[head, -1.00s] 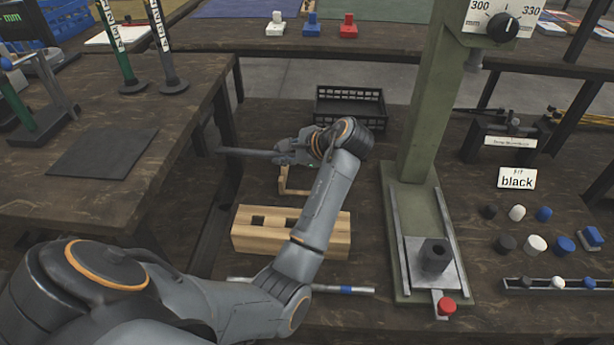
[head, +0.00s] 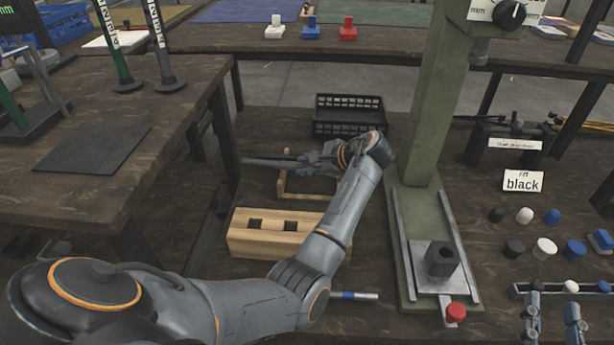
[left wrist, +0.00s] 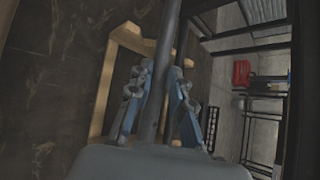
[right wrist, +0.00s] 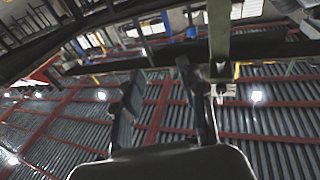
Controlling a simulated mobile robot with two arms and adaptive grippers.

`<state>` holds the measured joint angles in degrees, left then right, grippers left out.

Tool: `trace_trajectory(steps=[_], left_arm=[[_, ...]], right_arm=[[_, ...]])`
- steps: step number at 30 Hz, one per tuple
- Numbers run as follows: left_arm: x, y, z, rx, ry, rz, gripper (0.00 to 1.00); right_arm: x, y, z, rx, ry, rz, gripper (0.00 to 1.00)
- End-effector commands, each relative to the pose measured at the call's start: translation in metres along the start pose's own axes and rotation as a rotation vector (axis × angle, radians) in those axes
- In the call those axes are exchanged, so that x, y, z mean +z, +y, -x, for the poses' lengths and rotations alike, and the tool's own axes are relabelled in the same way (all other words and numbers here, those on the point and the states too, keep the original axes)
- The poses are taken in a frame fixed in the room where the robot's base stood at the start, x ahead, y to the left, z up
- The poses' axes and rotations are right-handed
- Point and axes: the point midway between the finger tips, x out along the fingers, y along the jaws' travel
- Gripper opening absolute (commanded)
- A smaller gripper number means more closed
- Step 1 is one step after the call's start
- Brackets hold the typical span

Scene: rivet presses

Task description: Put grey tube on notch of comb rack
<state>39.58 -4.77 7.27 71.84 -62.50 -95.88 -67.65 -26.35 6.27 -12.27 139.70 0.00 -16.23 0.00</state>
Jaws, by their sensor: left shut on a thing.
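My left gripper (head: 308,162) is shut on a long grey tube (head: 262,162), which lies roughly level and points left in the head view. In the left wrist view the tube (left wrist: 168,45) runs up between the fingers (left wrist: 160,85). A light wooden frame, apparently the comb rack (head: 305,196), stands under and beside the gripper. Its wood also shows behind the tube in the left wrist view (left wrist: 103,85). My gripper hides part of it; I cannot tell whether the tube touches a notch. My right gripper (head: 553,315) is open and empty at the lower right.
A wooden block with square holes (head: 250,238) stands in front of the frame. A black crate (head: 348,128) is behind it. A green press (head: 420,200) rises close to the right of my left arm. A blue-banded rod (head: 365,296) lies near the front.

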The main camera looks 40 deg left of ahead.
Motion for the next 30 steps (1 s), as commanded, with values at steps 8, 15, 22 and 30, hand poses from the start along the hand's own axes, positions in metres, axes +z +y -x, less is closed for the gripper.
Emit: trace_trajectory(steps=[8,15,22,30], left_arm=[[-0.015,0.014,-0.014,-0.001,0.000,-0.002,0.00],[-0.019,0.018,-0.018,0.000,0.001,-0.002,0.00],[-0.020,0.019,-0.019,0.003,0.001,-0.005,0.24],[-0.019,0.018,-0.018,0.001,0.001,-0.003,0.43]], right_arm=[[-0.055,-0.008,0.006,-0.018,0.331,-0.010,0.40],[-0.079,-0.010,0.016,-0.024,0.469,-0.016,0.40],[-0.080,-0.010,0.016,-0.024,0.472,-0.016,0.40],[-0.080,-0.010,0.016,-0.024,0.471,-0.016,0.40]])
